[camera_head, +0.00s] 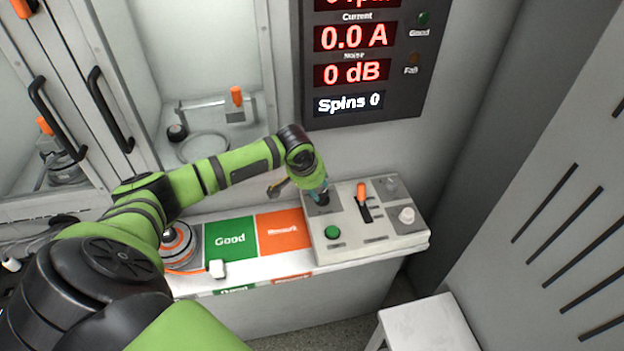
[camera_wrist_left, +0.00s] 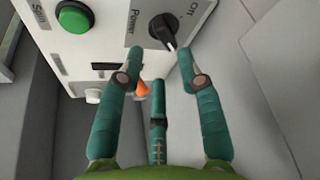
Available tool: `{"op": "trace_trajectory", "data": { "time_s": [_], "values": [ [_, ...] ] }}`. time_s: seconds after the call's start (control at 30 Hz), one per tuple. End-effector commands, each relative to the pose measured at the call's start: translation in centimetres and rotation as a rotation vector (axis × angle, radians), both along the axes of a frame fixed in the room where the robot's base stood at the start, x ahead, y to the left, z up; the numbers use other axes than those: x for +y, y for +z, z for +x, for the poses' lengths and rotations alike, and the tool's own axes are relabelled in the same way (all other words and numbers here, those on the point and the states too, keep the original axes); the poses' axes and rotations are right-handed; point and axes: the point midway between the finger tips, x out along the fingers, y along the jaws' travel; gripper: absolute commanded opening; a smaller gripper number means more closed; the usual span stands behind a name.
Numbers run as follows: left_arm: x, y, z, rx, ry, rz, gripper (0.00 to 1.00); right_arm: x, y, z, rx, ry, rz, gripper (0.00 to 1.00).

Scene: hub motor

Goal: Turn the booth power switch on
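The booth power switch is a black rotary knob (camera_wrist_left: 163,28) beside the word "Power" on the control box (camera_head: 330,251). Its white pointer mark faces down and slightly right in the left wrist view. My left gripper (camera_head: 316,190) is over the back left of the box and mostly hides the knob in the head view. In the left wrist view, my left gripper (camera_wrist_left: 159,55) has its teal fingers spread and empty, with the knob just beyond the tips. I cannot tell whether they touch it. My right gripper is not in view.
The box carries a green button (camera_head: 332,232), an orange-tipped lever (camera_head: 361,191) and a white knob (camera_head: 407,215). Green "Good" (camera_head: 230,239) and orange (camera_head: 283,231) mats lie left of it. The display (camera_head: 354,71) above reads 0.0 A. A stool (camera_head: 430,324) stands in front.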

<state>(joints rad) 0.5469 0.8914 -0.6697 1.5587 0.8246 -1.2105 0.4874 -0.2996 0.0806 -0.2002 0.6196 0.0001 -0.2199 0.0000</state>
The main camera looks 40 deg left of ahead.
Motion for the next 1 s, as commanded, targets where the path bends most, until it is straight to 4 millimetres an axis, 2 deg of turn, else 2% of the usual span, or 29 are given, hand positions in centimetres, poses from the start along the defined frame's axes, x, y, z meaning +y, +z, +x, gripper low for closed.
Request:
{"op": "trace_trajectory", "data": {
  "time_s": [0.03,0.13,0.33,0.9,1.0],
  "values": [
    [0.0,1.0,-0.4,-0.003,-0.002,0.002,0.37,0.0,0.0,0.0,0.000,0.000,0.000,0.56],
    [0.0,2.5,-1.0,-0.002,-0.001,0.002,0.37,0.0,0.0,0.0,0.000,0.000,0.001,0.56],
    [-0.1,4.0,-1.7,0.000,-0.001,0.000,0.37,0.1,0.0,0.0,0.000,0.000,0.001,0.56],
    [-0.2,4.2,-1.8,0.001,-0.001,-0.001,0.37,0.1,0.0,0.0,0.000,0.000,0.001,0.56],
    [-1.3,3.5,-2.2,0.007,-0.029,-0.002,0.37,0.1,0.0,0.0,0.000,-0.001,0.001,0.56]
  ]
}}
